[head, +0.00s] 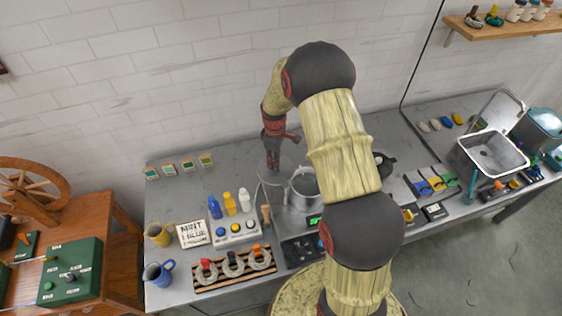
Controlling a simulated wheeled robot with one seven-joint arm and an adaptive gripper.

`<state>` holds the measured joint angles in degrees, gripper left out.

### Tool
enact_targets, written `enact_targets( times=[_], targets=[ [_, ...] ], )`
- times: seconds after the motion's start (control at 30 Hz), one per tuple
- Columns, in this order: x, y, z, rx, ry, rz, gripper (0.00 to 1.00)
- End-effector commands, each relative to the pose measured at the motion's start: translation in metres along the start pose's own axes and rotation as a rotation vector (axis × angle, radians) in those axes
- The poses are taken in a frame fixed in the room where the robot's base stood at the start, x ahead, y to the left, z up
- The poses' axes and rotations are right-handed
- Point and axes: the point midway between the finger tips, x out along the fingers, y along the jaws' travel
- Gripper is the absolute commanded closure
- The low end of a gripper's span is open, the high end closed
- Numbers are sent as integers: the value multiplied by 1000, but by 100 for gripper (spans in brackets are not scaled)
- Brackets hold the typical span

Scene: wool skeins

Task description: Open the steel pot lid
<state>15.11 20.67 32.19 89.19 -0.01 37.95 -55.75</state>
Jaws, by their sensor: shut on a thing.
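The steel pot (298,200) stands on the grey counter near the middle. My arm hides its right part, and its open top shows on the left. A thin, pale round rim, which looks like the pot's clear lid (259,190), shows just left of the pot, directly below my gripper. My gripper (273,168) points down there and is shut, seemingly on the lid, though the grip itself is too small to see clearly. I cannot tell whether the lid touches the counter.
Blue, yellow and white bottles (230,204) stand left of the lid. A wooden-handled tool (266,217) stands near the pot's front left. A striped board (234,269) with wool skeins lies at the front.

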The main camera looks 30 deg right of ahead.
Motion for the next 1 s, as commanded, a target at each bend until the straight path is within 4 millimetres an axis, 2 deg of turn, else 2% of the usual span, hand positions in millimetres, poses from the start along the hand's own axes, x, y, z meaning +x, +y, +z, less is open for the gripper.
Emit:
enact_targets(
  times=[0.4, 0.97, 1.0],
  targets=[
    [0, -13, -11, -184, 0, 0, 100],
    [0, -14, -12, -209, 1, 1, 100],
    [0, -14, -12, -209, 1, 1, 77]
  ],
)
